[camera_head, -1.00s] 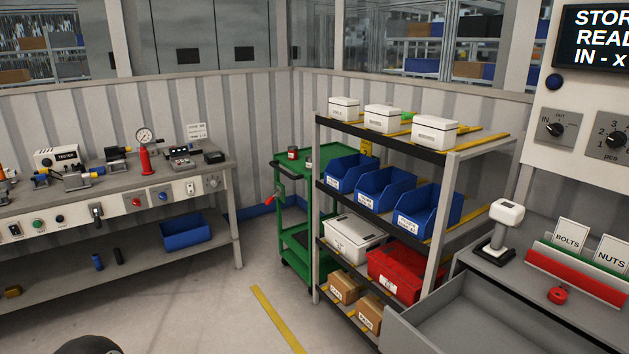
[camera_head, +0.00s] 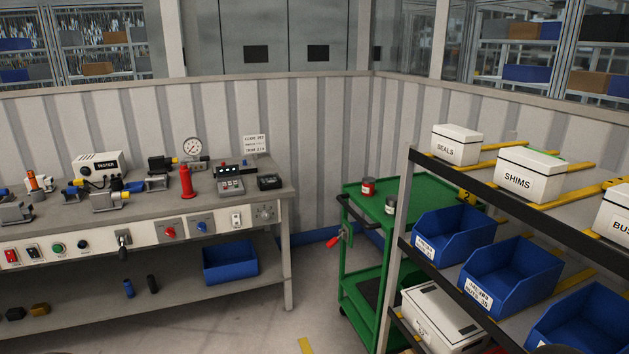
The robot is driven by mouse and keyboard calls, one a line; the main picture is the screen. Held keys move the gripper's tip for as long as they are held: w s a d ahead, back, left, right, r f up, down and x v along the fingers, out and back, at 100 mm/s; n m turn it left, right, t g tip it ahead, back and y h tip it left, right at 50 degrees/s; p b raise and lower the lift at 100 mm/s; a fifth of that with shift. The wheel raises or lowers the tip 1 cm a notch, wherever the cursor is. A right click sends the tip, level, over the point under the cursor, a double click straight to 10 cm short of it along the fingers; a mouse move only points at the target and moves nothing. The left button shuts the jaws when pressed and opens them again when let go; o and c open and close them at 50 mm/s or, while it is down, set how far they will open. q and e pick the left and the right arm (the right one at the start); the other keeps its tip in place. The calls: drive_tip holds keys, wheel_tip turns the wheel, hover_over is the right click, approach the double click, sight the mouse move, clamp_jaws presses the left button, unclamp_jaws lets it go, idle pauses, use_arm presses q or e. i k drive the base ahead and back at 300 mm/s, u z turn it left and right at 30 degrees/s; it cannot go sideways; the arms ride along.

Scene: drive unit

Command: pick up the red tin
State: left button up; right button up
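The rack's post partly hides the cart's right side. Neither of my grippers shows in the view.
A workbench (camera_head: 137,280) with a tester (camera_head: 98,165) and gauges runs along the left. The storage rack (camera_head: 397,240) with white boxes and blue bins (camera_head: 455,232) fills the right. A red-handled part (camera_head: 335,240) hangs at the cart's left side. Some floor is clear in front of the bench.

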sight(368, 183)
drive_tip(key=u, duration=0.15)
drive_tip(key=i, duration=2.7)
drive_tip(key=z, duration=0.05)
